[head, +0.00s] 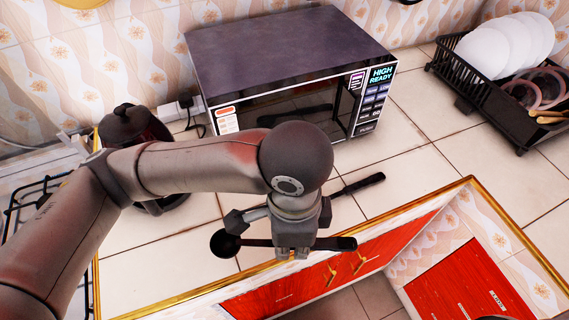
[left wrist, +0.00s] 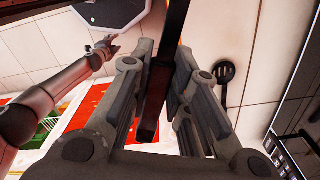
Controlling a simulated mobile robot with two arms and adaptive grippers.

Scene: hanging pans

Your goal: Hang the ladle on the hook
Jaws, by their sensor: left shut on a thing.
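The black ladle has its round bowl (head: 225,243) at left and its handle (head: 345,243) at right in the head view, above the counter's front edge. My left gripper (head: 293,253) is shut around the handle between these ends. In the left wrist view the dark handle (left wrist: 174,40) runs between the fingers of my left gripper (left wrist: 160,110); the bowl is out of that view. My right gripper (left wrist: 104,46) shows small in the left wrist view, and its finger state is unclear. No hook is visible in either view.
A microwave (head: 285,55) stands at the back wall. A black utensil (head: 362,184) lies on the counter behind the ladle. A dark kettle (head: 130,125) is behind my left arm. A rack (head: 480,95) with plates stands at right. Part of a yellow pan (head: 82,2) shows at the top.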

